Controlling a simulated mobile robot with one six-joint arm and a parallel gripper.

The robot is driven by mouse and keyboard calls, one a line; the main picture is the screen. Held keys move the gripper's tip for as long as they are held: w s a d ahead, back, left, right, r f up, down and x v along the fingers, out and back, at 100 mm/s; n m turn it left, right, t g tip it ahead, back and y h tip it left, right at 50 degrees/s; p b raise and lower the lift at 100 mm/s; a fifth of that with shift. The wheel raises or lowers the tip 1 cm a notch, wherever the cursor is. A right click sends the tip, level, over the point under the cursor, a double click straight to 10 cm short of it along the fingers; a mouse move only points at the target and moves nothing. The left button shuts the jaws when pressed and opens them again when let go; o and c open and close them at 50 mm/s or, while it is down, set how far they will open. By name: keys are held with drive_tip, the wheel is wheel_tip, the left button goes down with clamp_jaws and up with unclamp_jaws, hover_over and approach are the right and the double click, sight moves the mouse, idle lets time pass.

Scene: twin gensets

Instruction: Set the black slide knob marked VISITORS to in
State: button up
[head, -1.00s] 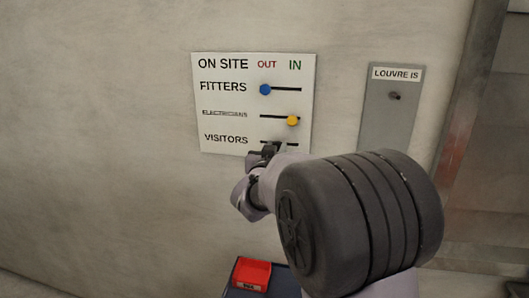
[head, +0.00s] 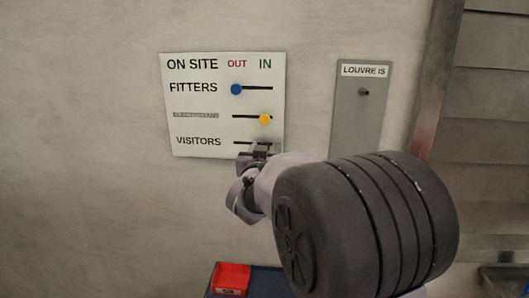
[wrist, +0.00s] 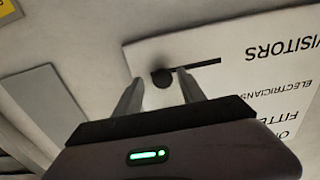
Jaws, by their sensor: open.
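The white ON SITE board (head: 215,128) hangs on the wall, with OUT left and IN right. In the head view my gripper (head: 258,151) covers the VISITORS knob. The wrist view is turned about upside down. There the black VISITORS knob (wrist: 162,77) sits at the left end of its slot (wrist: 205,66), the IN side; the slot runs away to its right. My gripper (wrist: 157,84) is open, its fingers either side of the knob. The right finger's tip is close to the knob; I cannot tell whether they touch.
Above are the blue FITTERS knob (head: 236,89) at OUT and the yellow knob (head: 265,119) near IN. A grey LOUVRE panel (head: 362,115) with a small dark knob is to the right. A red bin (head: 231,279) stands below on a blue surface.

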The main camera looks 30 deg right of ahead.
drive_tip(key=p+v, duration=0.1)
drive_tip(key=v, duration=1.6)
drive_tip(key=shift+a+p, duration=0.2)
drive_tip(key=shift+p, duration=0.2)
drive_tip(key=shift+s, duration=0.15)
drive_tip(key=s+a+f+n+g+y, duration=0.1)
drive_tip(key=s+a+f+y, duration=0.1)
drive_tip(key=s+a+y, duration=0.3)
drive_tip(key=s+a+f+n+g+y, duration=0.2)
drive_tip(key=a+f+y, duration=0.1)
drive_tip(key=a+y, duration=0.4)
drive_tip(key=s+a+f+g, duration=0.1)
drive_tip(key=s+f+g, duration=0.2)
drive_tip(key=s, duration=0.5)
drive_tip(key=s+a+f+g, duration=0.1)
drive_tip(key=s+f+g, duration=0.2)
drive_tip(key=s, duration=0.5)
drive_tip(key=shift+f+m, duration=0.3)
drive_tip(key=shift+f, duration=0.1)
